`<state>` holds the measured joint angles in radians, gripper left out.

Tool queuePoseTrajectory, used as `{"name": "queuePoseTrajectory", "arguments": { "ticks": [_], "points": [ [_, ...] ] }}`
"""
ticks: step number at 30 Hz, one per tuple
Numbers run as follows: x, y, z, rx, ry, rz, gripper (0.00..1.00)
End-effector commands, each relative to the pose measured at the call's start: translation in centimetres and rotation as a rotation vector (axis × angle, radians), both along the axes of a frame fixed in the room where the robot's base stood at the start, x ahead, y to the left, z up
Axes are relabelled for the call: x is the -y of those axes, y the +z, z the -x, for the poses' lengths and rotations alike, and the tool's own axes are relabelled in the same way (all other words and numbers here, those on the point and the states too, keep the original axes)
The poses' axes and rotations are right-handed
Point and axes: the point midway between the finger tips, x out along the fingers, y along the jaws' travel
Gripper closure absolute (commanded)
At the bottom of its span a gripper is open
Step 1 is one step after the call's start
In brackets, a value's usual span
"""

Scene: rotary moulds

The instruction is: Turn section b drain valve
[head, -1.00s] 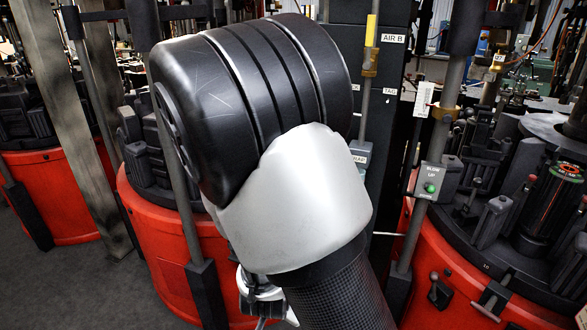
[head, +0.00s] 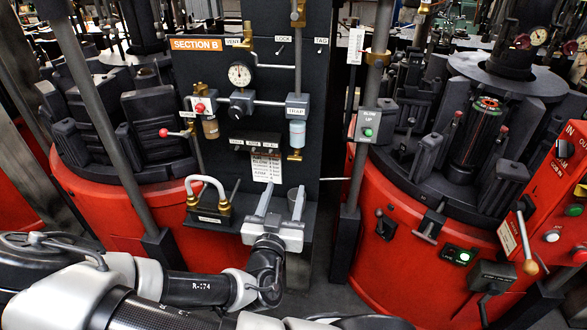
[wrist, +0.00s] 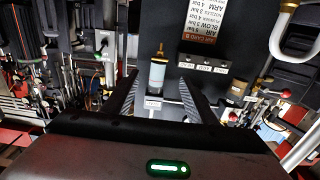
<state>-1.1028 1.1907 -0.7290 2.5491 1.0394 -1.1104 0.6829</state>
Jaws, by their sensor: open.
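The section B panel (head: 285,60) stands upright at the centre of the head view, with an orange "SECTION B" label. A trap with a clear bluish bowl (head: 297,133) hangs on its right side. A small brass fitting (head: 294,155), apparently the drain valve, sits under the bowl. In the wrist view, which is upside down, the bowl (wrist: 157,76) and brass fitting (wrist: 160,50) appear between and beyond the fingers. My gripper (head: 281,203) is open and empty, below the fitting and apart from it. Its fingers also show in the wrist view (wrist: 157,88).
A gauge (head: 240,74), a red-knobbed lever (head: 176,133) and a second bowl (head: 211,128) are left of the trap. A bent pipe (head: 207,182) rises left of my gripper. A pole with a "BLOW UP" box (head: 368,131) stands right. Red mould machines (head: 390,265) flank the panel.

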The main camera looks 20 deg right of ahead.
Motion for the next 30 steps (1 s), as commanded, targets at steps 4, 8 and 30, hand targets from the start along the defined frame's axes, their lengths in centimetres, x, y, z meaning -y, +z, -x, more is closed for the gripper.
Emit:
{"name": "queuePoseTrajectory", "arguments": {
  "ticks": [4, 8, 30],
  "points": [
    [2.1, 0.1, -2.7, 0.001, -0.005, 0.001, 0.48],
    [3.7, 0.0, -5.1, 0.001, -0.004, 0.001, 0.48],
    [7.4, -0.1, -10.7, -0.003, -0.001, -0.001, 0.48]
  ]
}}
